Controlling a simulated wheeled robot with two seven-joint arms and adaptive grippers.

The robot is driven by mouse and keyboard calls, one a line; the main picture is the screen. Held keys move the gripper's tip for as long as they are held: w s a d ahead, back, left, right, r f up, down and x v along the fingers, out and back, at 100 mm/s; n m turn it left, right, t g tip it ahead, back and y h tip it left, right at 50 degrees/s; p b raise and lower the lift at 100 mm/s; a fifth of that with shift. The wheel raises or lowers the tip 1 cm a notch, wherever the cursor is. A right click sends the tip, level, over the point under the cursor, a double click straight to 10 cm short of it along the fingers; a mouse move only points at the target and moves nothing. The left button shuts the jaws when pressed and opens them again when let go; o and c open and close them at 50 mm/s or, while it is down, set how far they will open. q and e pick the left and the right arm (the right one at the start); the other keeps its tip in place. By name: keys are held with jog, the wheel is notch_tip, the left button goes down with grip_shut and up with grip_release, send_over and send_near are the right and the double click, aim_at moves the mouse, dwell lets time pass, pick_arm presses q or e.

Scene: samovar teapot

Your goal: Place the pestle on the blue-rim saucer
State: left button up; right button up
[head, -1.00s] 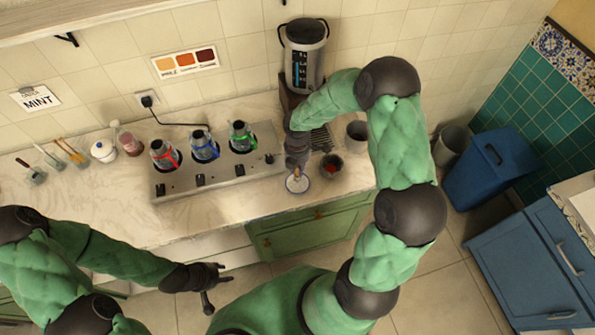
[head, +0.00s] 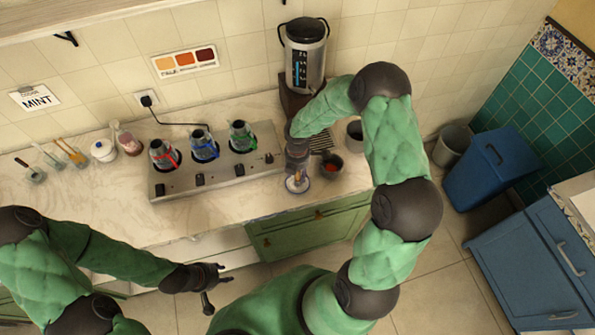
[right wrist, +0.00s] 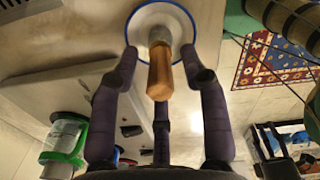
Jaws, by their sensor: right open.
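The white blue-rim saucer (head: 306,188) sits near the counter's front edge, and its rim fills the top of the right wrist view (right wrist: 190,18). The pestle (right wrist: 160,72), with a wooden handle and grey head, has its head over the saucer's middle and its handle pointing towards my wrist camera. Whether the head touches the saucer is hard to tell. My right gripper (right wrist: 160,58) is open, its fingers spread around the handle with gaps beside it. In the head view my right gripper (head: 297,168) is just above the saucer. My left gripper (head: 212,284) is open and empty in front of the counter.
A dark bowl with red contents (head: 331,165) stands close right of the saucer. The burner panel (head: 215,178) with several kettles is to the left, the samovar (head: 304,58) behind. Clear counter (head: 120,205) lies at front left.

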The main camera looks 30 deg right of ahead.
notch_tip(320, 180, up, 12)
jog(key=p, duration=0.1)
jog(key=s+a+f+m+y, duration=0.4)
jog(key=s+a+f+m, duration=1.3)
jog(key=m, duration=0.5)
jog(key=shift+x, duration=1.05)
jog(key=shift+a, duration=0.1)
